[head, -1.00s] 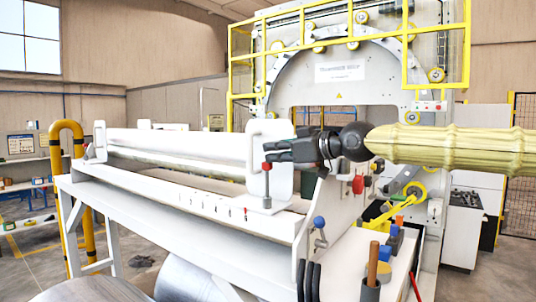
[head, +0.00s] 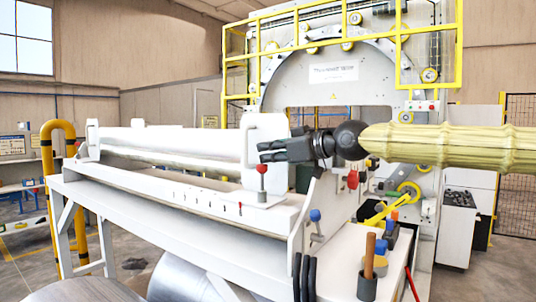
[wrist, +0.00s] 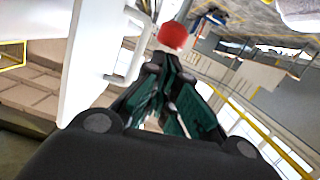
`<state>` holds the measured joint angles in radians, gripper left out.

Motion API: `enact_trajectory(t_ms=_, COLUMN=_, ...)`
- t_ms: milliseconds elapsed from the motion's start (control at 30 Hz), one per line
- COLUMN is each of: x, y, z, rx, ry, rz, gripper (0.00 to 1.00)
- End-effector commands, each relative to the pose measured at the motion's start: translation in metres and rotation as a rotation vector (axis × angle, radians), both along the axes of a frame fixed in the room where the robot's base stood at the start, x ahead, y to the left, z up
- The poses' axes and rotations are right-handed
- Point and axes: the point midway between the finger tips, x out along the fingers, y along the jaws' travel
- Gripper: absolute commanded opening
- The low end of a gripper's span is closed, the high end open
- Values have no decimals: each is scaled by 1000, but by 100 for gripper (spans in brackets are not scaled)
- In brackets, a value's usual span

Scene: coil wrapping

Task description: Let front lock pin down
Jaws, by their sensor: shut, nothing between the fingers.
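The front lock pin with its red ball knob (head: 262,168) stands upright on a small white plate (head: 262,198) in front of the white end plate on the long bench. Its thin stem shows below the knob. My black gripper (head: 260,151) is shut and empty, with its fingertips just above the knob and close to it. In the wrist view the red knob (wrist: 173,36) lies just beyond my closed fingertips (wrist: 176,66). I cannot tell whether they touch it.
The white end plate (head: 280,133) with a handle stands right behind my fingers. A long white roller (head: 180,141) runs left from it. A blue-knobbed pin (head: 315,216) stands at the bench's right end, near a tool holder (head: 367,288). The yellow-railed wrapping machine (head: 333,95) is behind.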

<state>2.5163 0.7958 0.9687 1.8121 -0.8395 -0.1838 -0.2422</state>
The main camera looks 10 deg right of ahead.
Motion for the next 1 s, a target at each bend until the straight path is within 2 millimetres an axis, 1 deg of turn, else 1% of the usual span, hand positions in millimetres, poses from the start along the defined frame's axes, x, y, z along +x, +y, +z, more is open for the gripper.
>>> enact_trajectory(t_ms=33, x=-1, y=0, z=10, rx=0, ry=-1, rz=0, gripper=0)
enact_trajectory(t_ms=100, x=-2, y=1, z=19, rx=1, ry=-2, rz=0, gripper=0)
enact_trajectory(t_ms=267, x=-3, y=1, z=36, rx=1, ry=-3, rz=1, gripper=0)
enact_trajectory(t_ms=333, x=-8, y=-5, z=31, rx=2, ry=-4, rz=0, gripper=0)
enact_trajectory(t_ms=467, x=-18, y=-15, z=33, rx=2, ry=-4, rz=0, gripper=0)
enact_trajectory(t_ms=567, x=-26, y=-24, z=36, rx=2, ry=-5, rz=0, gripper=0)
enact_trajectory(t_ms=800, x=-51, y=-51, z=42, rx=3, ry=-6, rz=0, gripper=0)
enact_trajectory(t_ms=1000, x=-65, y=-67, z=48, rx=2, ry=-4, rz=0, gripper=0)
